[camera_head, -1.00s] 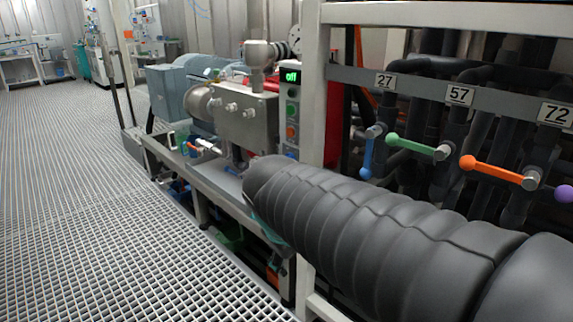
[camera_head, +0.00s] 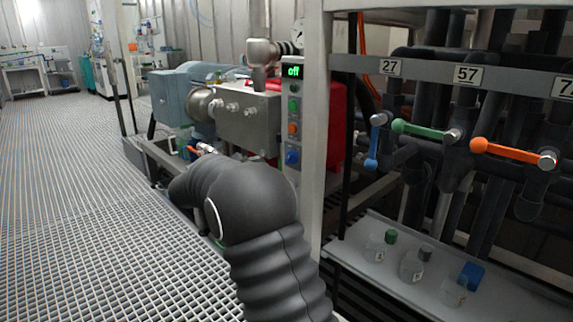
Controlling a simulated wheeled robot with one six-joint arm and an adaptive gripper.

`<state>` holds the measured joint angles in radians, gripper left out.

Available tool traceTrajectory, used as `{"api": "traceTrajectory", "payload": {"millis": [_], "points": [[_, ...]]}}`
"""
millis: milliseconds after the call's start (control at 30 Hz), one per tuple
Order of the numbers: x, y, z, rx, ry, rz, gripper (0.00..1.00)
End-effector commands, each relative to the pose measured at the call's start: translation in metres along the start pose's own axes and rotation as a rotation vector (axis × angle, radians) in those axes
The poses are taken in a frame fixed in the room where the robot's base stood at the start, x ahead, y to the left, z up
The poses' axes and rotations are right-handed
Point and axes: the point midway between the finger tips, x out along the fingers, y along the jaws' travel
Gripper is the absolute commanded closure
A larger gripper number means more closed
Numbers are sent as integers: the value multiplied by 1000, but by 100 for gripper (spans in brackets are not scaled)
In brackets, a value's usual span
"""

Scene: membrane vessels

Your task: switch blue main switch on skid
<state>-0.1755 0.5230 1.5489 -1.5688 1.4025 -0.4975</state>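Below the display are a green button, an orange button and, lowest, a round blue switch (camera_head: 292,157). The blue switch is in clear view, just above my black ribbed arm. My arm rises from the bottom centre, bends in front of the skid and points away to the left. My gripper does not show; the arm's far end is out of sight behind its own bend.
A white post (camera_head: 314,140) stands right beside the panel. To the right are pipes with blue, green (camera_head: 425,131) and orange (camera_head: 510,151) valve handles labelled 27, 57 and 72. Small bottles stand on a shelf (camera_head: 350,250) below. The grating floor (camera_head: 80,200) at left is clear.

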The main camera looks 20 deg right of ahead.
Motion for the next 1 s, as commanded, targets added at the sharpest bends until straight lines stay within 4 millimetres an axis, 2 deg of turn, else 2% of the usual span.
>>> {"api": "traceTrajectory", "payload": {"millis": [33, 100, 267, 367, 800, 1000], "points": [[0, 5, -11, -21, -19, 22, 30], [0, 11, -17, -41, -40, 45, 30], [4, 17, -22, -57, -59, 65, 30], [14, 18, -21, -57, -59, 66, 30], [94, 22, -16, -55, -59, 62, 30], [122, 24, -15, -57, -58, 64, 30]]}}
